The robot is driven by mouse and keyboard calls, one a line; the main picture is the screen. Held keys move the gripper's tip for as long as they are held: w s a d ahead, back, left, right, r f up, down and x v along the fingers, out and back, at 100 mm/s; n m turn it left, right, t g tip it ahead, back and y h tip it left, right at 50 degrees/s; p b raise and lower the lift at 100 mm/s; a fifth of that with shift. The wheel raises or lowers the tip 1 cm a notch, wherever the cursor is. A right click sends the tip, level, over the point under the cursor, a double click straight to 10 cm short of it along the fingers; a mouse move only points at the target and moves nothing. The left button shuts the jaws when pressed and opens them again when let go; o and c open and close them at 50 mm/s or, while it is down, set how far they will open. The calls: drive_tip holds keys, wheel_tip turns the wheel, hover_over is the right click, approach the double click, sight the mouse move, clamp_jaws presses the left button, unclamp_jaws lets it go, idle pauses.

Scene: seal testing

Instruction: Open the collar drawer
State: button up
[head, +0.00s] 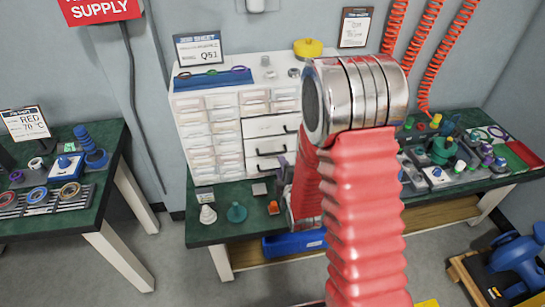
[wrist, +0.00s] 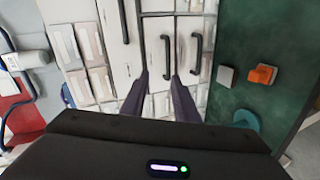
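The white drawer cabinet (head: 220,95) stands on the green bench in the head view, with three wide drawers at its right bearing dark bar handles. In the wrist view the cabinet appears turned sideways, showing the left handle (wrist: 125,20), the middle handle (wrist: 167,62) and the right handle (wrist: 196,55). No label tells me which is the collar drawer. My gripper (wrist: 160,88) is open, its dark fingers apart and pointing at the drawer fronts, with the lower end of the middle handle between them in the picture. Contact cannot be told. In the head view my arm mostly hides the gripper.
On the bench (head: 215,232) stand a white cone-shaped part (head: 208,215), a teal part (head: 237,212) and an orange part (head: 273,207). A blue bin (head: 290,244) sits below. The right-hand bench holds several fittings. Small drawers fill the cabinet's left side.

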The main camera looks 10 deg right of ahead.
drive_tip(key=shift+s+f+n+t, duration=0.2)
drive_tip(key=shift+f+n, duration=0.2)
drive_tip(key=shift+f, duration=0.25)
drive_tip(key=shift+s+f+n+t, duration=0.2)
drive_tip(key=shift+f+n, duration=0.2)
drive_tip(key=shift+f, duration=0.2)
drive_tip(key=shift+s+f+n+t, duration=0.2)
drive_tip(key=shift+f+n, duration=0.2)
drive_tip(key=shift+f, duration=0.25)
drive_tip(key=shift+w, duration=0.1)
